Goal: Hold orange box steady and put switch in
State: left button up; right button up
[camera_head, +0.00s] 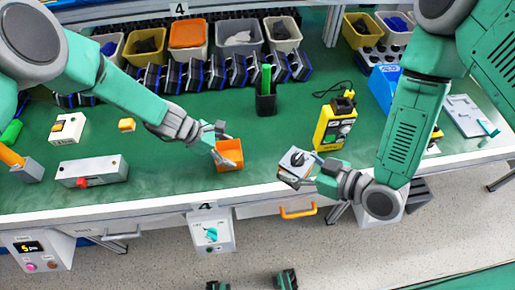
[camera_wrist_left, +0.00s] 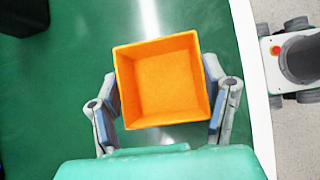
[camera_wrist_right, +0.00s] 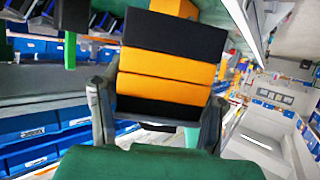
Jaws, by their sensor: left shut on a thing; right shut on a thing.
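The orange box (camera_head: 229,154) is a small open cube near the table's front edge. My left gripper (camera_head: 222,149) is shut on it, with one finger on each side in the left wrist view. There the box (camera_wrist_left: 165,82) looks empty, its opening facing the camera. The switch (camera_head: 297,161) has a pale square face with a dark knob on top. My right gripper (camera_head: 303,174) is shut on it, right of the box and apart from it. In the right wrist view the switch body (camera_wrist_right: 168,65) shows black and orange bands between the fingers.
A yellow device (camera_head: 335,124) stands behind the switch. A black holder with a green item (camera_head: 266,100) stands behind the box. A grey box with a red button (camera_head: 92,171) lies left. Bins (camera_head: 188,35) line the back. The green table is clear around the orange box.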

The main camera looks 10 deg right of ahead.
jog(key=shift+a, duration=0.1)
pick_arm(q)
jog(key=shift+a, duration=0.1)
pick_arm(e)
jog(key=r+x, duration=0.1)
jog(key=x, duration=0.5)
jog(key=r+x, duration=0.1)
jog(key=x, duration=0.5)
jog(key=w+a+r+x, duration=0.1)
jog(key=x, duration=0.4)
jog(key=shift+w+a+r, duration=0.15)
jog(key=shift+w+a, duration=0.1)
jog(key=shift+w, duration=0.1)
jog(key=o, duration=1.5)
jog(key=shift+c, duration=0.2)
jog(key=shift+s+d, duration=0.1)
